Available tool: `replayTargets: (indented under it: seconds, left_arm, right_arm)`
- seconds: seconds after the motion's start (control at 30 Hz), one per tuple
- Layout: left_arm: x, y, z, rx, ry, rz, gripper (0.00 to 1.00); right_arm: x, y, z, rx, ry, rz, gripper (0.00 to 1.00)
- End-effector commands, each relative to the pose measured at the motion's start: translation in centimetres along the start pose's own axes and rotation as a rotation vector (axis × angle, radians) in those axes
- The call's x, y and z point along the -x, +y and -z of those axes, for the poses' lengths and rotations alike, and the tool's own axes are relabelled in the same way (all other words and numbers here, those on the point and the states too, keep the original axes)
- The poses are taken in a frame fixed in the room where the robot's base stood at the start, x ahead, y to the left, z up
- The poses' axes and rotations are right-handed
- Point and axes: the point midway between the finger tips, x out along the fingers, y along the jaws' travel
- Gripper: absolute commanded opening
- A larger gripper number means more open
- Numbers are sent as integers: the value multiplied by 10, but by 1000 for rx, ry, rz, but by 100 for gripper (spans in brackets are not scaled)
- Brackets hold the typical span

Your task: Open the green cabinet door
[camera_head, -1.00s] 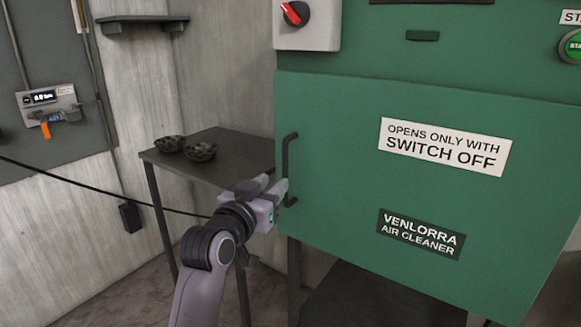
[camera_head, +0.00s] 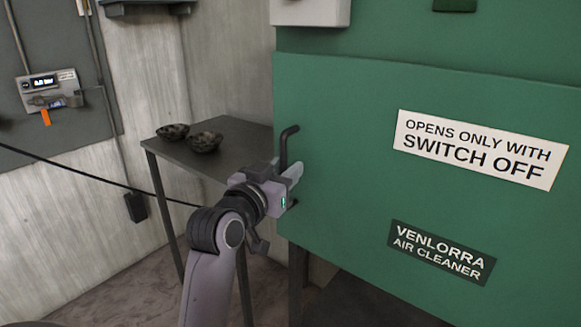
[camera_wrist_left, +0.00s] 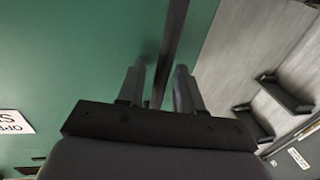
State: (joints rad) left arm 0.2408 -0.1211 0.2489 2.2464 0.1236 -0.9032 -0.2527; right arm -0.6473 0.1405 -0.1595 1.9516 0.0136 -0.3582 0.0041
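The green cabinet door (camera_head: 340,190) is closed and fills the right of the head view. Its dark vertical bar handle (camera_head: 285,148) is at the door's left edge. My left gripper (camera_head: 288,174) is at the lower part of this handle and hides some of it. In the left wrist view, the handle (camera_wrist_left: 174,35) runs between the two fingers of my left gripper (camera_wrist_left: 161,72). The fingers stand apart, with small gaps seeming to show beside the bar. My right gripper is in neither view.
A white label (camera_head: 480,149) on the door reads "OPENS ONLY WITH SWITCH OFF". The bottom of a white box (camera_head: 310,12) shows above; its knob is out of view.

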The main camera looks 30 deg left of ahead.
Motion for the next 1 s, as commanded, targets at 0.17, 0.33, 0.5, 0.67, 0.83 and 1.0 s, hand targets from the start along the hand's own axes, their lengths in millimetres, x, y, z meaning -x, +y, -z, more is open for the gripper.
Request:
replayTargets:
  seconds: [0.17,0.33,0.5,0.67,0.83,1.0]
  left_arm:
    - [1,0,0,0,0,0,35]
    - [1,0,0,1,0,0,35]
    - [1,0,0,1,0,0,0]
    - [0,0,0,1,0,0,0]
    - [-1,1,0,1,-1,0,0]
    - [-6,3,0,1,0,0,0]
  right_arm:
    - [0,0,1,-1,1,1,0]
    - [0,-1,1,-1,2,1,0]
    - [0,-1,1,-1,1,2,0]
    - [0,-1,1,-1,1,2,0]
    - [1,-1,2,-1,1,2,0]
    - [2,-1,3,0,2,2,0]
